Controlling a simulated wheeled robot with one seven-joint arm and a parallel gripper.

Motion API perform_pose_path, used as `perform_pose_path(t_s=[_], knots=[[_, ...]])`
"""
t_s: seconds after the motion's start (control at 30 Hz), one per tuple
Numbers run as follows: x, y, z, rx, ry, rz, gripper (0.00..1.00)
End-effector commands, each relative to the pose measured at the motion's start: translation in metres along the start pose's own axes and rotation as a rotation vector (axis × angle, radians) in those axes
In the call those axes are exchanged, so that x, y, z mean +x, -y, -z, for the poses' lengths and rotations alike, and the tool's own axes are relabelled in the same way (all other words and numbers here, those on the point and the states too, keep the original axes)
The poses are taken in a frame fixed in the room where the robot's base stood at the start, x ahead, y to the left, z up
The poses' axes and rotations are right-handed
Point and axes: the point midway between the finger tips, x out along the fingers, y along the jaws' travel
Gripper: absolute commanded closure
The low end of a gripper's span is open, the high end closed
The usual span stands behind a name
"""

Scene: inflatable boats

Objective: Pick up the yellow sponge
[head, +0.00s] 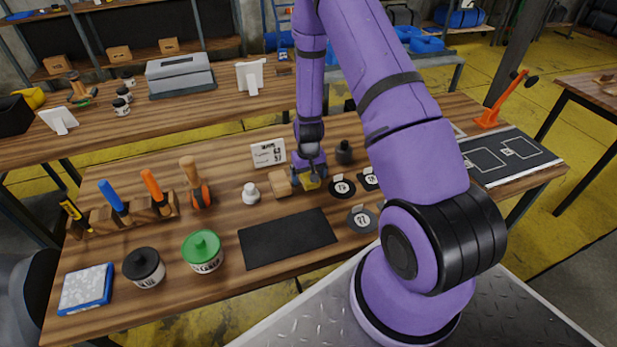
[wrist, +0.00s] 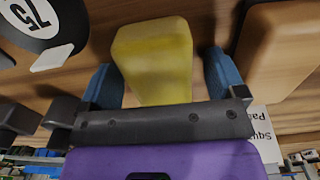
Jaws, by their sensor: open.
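The yellow sponge (wrist: 155,60) is a block that lies between the two blue fingers of my gripper (wrist: 160,80) in the wrist view. The fingers stand apart on either side of it, with a visible gap at the right finger; contact on the left is hard to tell. In the head view my gripper (head: 311,178) is low over the wooden bench, and only a small yellow part of the sponge (head: 311,183) shows under it. The rest of the sponge is hidden by the gripper.
A tan block (head: 280,184) stands close on the gripper's left; it also shows in the wrist view (wrist: 288,45). A white sign (head: 268,153) stands behind. Black round discs (head: 342,188) lie to the right, and a dark mat (head: 287,238) lies in front.

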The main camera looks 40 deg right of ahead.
Motion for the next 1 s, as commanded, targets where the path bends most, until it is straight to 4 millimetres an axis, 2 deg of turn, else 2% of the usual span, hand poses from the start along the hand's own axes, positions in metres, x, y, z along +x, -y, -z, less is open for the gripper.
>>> perform_pose_path(t_s=[0.17, 0.4, 0.77, 1.0], knots=[[0.0, 0.0, 0.0, 0.0, 0.0, 0.0, 0.11], [0.0, 0.0, 0.0, 0.0, 0.0, 0.0, 0.63], [-0.002, 0.0, 0.0, -0.001, 0.0, 0.0, 0.64], [-0.02, 0.0, 0.0, -0.002, -0.001, 0.0, 0.64]])
